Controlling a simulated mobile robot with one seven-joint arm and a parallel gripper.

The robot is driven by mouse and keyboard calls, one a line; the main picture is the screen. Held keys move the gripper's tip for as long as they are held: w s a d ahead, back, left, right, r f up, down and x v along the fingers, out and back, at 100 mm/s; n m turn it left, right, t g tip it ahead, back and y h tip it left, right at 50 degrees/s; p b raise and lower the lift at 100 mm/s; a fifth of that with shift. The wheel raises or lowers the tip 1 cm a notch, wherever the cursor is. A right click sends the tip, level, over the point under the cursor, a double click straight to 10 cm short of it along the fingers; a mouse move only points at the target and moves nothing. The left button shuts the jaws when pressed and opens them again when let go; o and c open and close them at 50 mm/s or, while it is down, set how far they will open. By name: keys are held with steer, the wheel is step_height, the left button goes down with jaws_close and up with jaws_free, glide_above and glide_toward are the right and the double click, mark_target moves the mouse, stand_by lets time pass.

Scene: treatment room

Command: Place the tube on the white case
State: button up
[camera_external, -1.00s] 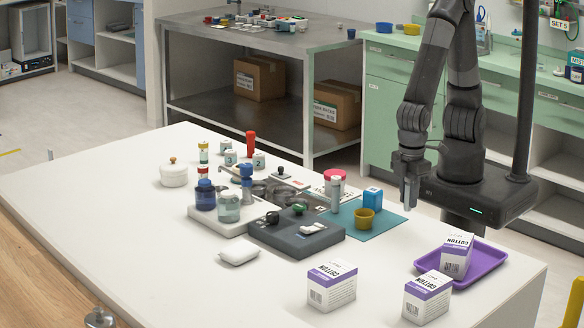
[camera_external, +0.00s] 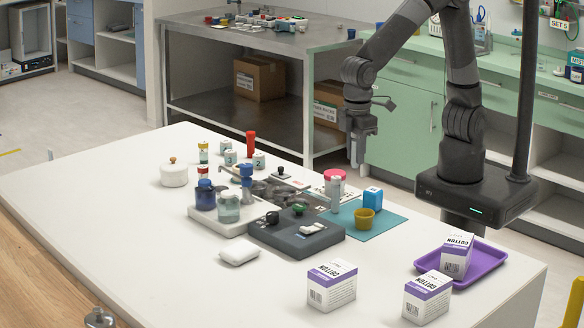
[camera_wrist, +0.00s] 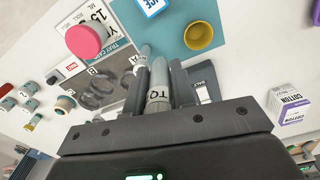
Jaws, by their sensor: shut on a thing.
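My gripper (camera_external: 357,150) hangs above the far edge of the white table, behind the pink-lidded jar. In the external view the held tube is hard to tell from the fingers. A small white rounded case (camera_external: 238,250) lies on the table front, left of the dark grey block. It is well apart from my gripper. I cannot make it out in the wrist view.
Another grey tube (camera_external: 336,195) stands upright near the pink-lidded jar (camera_external: 334,176). A dark grey block (camera_external: 325,240), blue jar (camera_external: 205,196), yellow cup (camera_external: 364,217) and blue box (camera_external: 372,198) crowd the middle. Cotton boxes (camera_external: 332,286) and a purple tray (camera_external: 488,262) are right. The table's left front is clear.

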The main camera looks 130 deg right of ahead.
steer(key=w+d, duration=0.6)
steer(key=w, duration=0.7)
steer(key=w+d, duration=0.6)
steer(key=w, duration=0.7)
glide_above(250, 243)
steer(key=shift+n, duration=0.3)
step_height(250, 243, down, 6)
steer(key=shift+w+f, duration=0.1)
steer(key=shift+f, duration=2.1)
steer(key=shift+f, duration=0.1)
steer(key=o, duration=1)
steer(key=shift+c, duration=0.2)
